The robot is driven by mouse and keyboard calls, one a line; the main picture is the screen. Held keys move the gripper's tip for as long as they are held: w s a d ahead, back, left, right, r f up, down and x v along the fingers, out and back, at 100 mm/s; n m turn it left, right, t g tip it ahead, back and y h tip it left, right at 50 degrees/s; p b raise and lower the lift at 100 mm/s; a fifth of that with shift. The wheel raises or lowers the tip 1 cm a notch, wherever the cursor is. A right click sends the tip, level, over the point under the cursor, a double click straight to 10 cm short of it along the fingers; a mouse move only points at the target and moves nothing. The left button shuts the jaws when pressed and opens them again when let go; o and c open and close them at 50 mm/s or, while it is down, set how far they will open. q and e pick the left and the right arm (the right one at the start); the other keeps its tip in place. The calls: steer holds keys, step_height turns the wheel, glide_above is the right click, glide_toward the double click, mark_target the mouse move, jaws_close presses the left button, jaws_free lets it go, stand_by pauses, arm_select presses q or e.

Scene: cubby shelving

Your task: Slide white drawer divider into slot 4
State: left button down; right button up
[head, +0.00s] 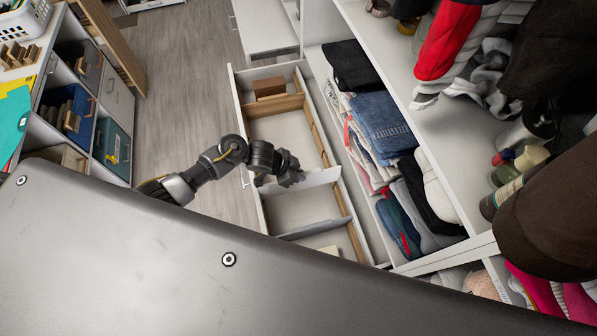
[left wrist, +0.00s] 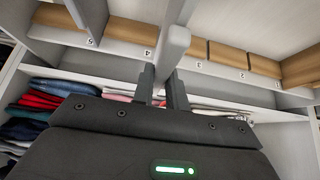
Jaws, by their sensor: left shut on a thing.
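The white drawer divider (head: 322,178) lies crosswise in the open drawer (head: 247,80) in the head view. My left gripper (head: 291,178) is shut on its upper edge. In the left wrist view, the divider (left wrist: 174,43) shows nearly end-on between the two dark fingers (left wrist: 163,88). Its end is by the numbered drawer side, between label 4 (left wrist: 148,53) and label 3 (left wrist: 199,65). I cannot tell whether its edge is inside slot 4. My right gripper is not in view.
A brown block (head: 268,86) lies in the far compartment. Folded jeans (head: 380,122) and other clothes fill the shelf right of the drawer. The floor (head: 185,85) at left is clear.

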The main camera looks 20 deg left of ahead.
mark_target(303, 188)
arm_select(q)
steer(key=shift+f+b, duration=0.55)
steer(key=shift+f, duration=0.55)
steer(key=shift+p, duration=0.6)
stand_by(0.9)
steer(key=shift+f+b, duration=3.2)
steer(key=shift+f, duration=0.9)
steer(key=c, duration=1.3)
jaws_free()
steer(key=shift+r, duration=0.1)
steer(key=p+v, duration=0.1)
steer(key=v, duration=0.9)
steer(key=shift+s+a+r, duration=0.1)
steer(key=shift+r, duration=0.2)
